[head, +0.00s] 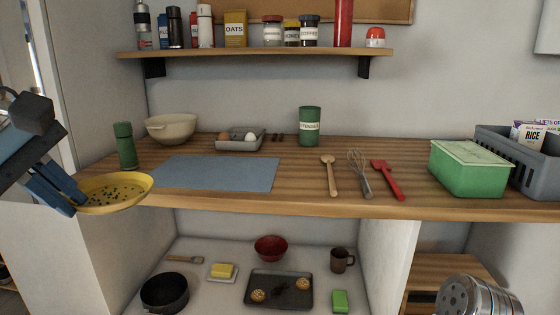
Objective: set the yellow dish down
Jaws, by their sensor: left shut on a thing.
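The yellow dish (118,191) is shallow and round, with small dark bits or specks inside it. It appears near the front left edge of the wooden counter (300,198), overlapping that edge in the head view. I cannot tell whether it touches the counter. My left gripper (72,200), with blue fingers, is shut on the dish's left rim.
A blue mat (216,173) lies right of the dish. A green shaker (125,146) and a beige bowl (171,129) stand behind it. A spoon, whisk and red spatula (387,180) lie further right.

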